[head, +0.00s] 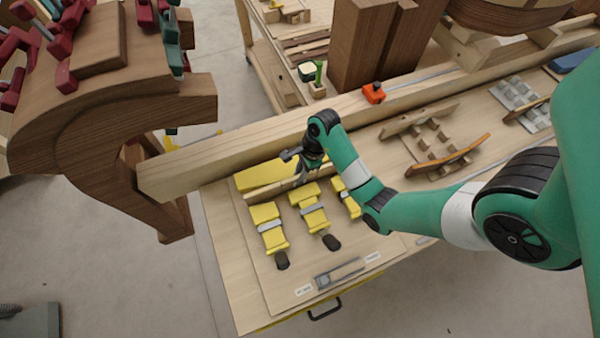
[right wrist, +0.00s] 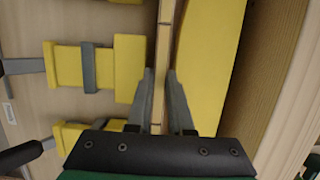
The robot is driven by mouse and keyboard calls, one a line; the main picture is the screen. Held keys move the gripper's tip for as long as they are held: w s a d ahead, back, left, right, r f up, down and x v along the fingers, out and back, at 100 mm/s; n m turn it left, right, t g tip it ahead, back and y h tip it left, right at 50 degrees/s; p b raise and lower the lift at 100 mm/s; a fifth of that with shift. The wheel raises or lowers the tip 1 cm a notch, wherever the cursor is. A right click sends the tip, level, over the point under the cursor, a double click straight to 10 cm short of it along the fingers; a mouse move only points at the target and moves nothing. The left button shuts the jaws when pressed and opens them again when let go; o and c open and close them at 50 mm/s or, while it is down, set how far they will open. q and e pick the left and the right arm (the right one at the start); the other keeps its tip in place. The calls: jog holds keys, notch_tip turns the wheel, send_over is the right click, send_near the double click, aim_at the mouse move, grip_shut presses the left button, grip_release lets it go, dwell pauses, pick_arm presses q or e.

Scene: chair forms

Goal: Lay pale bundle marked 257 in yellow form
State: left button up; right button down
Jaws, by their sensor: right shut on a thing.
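My right gripper (head: 303,175) is shut on a thin pale wooden bundle (head: 262,191), with one finger on each face. In the right wrist view the gripper (right wrist: 161,82) grips the pale bundle (right wrist: 165,38) edge-on. The bundle runs along the yellow form, between its long curved block (head: 268,174) and the yellow clamp blocks (head: 265,214). In the right wrist view the yellow curved block (right wrist: 208,60) is right of the bundle and a yellow clamp block (right wrist: 128,65) is left, with narrow gaps. I cannot tell if the bundle touches the board. No number is readable. My left gripper is not in view.
A thick wooden beam (head: 235,148) runs behind the form. Another form with an orange-brown strip (head: 450,160) stands to the right. A dark curved chair part (head: 190,110) with red and green clamps is at left. A grey tool (head: 340,273) lies in front.

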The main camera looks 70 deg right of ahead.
jog(key=shift+f, duration=0.35)
dwell(0.4)
jog(key=c, duration=0.7)
grip_release()
jog(key=shift+c, duration=0.2)
jog(key=shift+d+r, duration=0.1)
jog(key=shift+r, duration=0.4)
jog(key=p+v, duration=0.1)
jog(key=v, duration=0.2)
jog(key=shift+r, duration=0.2)
jog(key=p+v, duration=0.7)
jog(key=p, duration=0.1)
jog(key=shift+r, duration=0.2)
jog(key=shift+s, duration=0.1)
